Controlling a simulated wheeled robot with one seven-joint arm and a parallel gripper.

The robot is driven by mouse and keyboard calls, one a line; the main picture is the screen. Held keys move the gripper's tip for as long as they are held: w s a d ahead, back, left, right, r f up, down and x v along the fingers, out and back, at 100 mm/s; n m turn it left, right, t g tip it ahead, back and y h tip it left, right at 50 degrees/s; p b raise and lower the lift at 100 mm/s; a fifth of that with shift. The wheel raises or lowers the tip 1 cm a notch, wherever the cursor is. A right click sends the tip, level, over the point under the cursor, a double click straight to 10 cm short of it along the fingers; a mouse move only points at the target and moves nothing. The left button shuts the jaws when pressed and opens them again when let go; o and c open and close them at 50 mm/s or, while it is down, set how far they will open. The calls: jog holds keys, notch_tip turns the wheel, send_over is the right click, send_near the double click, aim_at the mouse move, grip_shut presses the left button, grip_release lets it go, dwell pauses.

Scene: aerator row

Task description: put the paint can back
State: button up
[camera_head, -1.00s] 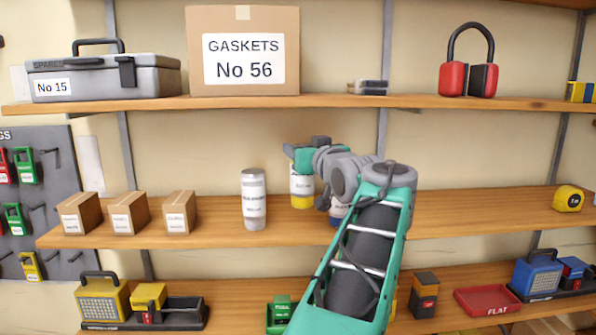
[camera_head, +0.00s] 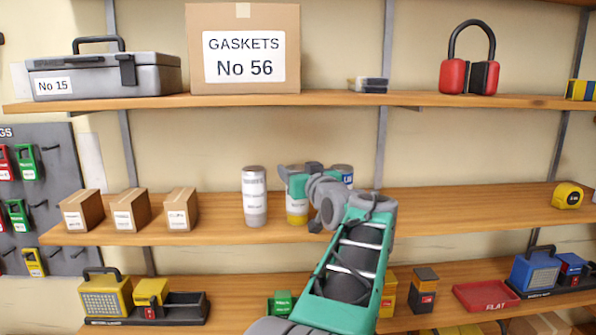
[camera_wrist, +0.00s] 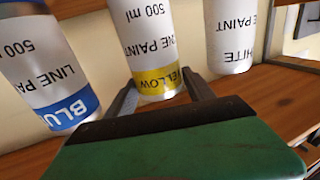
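The paint can with the yellow band (camera_head: 296,213) stands upright on the middle shelf, its upper part mostly hidden by my gripper (camera_head: 295,182). In the wrist view, the yellow-band can (camera_wrist: 158,78) is between my two fingers (camera_wrist: 160,88). The fingers stand apart on either side of its lower end, with slight gaps. A white-label can (camera_head: 254,197) stands to its left in the head view. A blue-label can (camera_head: 344,175) stands to its right, partly hidden by my arm. These neighbours also show in the wrist view, blue (camera_wrist: 45,65) and white (camera_wrist: 232,35).
Several small cardboard boxes (camera_head: 130,211) stand left on the same middle shelf (camera_head: 450,215). A yellow tape measure (camera_head: 567,196) lies at its right end. The shelf between my arm and the tape measure is clear. The upper shelf (camera_head: 420,99) overhangs the cans.

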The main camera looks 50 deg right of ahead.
jog(key=shift+o, duration=1.2)
jog(key=shift+r, duration=0.15)
jog(key=shift+s+a, duration=0.1)
jog(key=shift+s, duration=0.2)
jog(key=b+v, duration=0.3)
jog(key=v, duration=0.8)
jog(key=shift+s+a, duration=0.1)
jog(key=shift+s, duration=0.05)
